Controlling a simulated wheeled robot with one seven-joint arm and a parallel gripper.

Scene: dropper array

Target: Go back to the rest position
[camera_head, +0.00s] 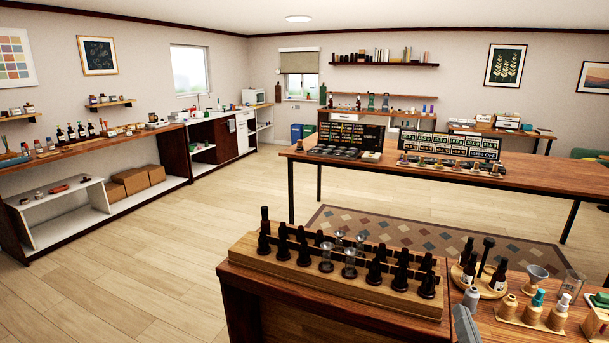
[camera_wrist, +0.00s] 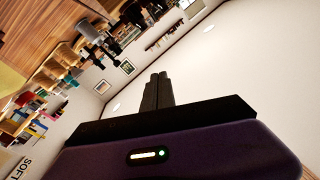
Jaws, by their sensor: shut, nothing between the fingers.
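My gripper (camera_wrist: 157,92) shows in the wrist view, its two dark fingers together and empty. It points up across a tilted view of the room, against the pale wall. The dropper array, a wooden stepped rack (camera_head: 330,283) with dark droppers and several clear glass pieces (camera_head: 349,262), stands on the near bench in the head view. My gripper is not clearly seen in the head view, so its distance from the rack cannot be told.
Right of the rack are a round tray (camera_head: 484,288) with brown bottles, a glass funnel (camera_head: 536,277) and a wooden holder (camera_head: 533,319) with small bottles. A long table (camera_head: 540,175) with display boards stands behind. Open wooden floor (camera_head: 130,255) lies at left.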

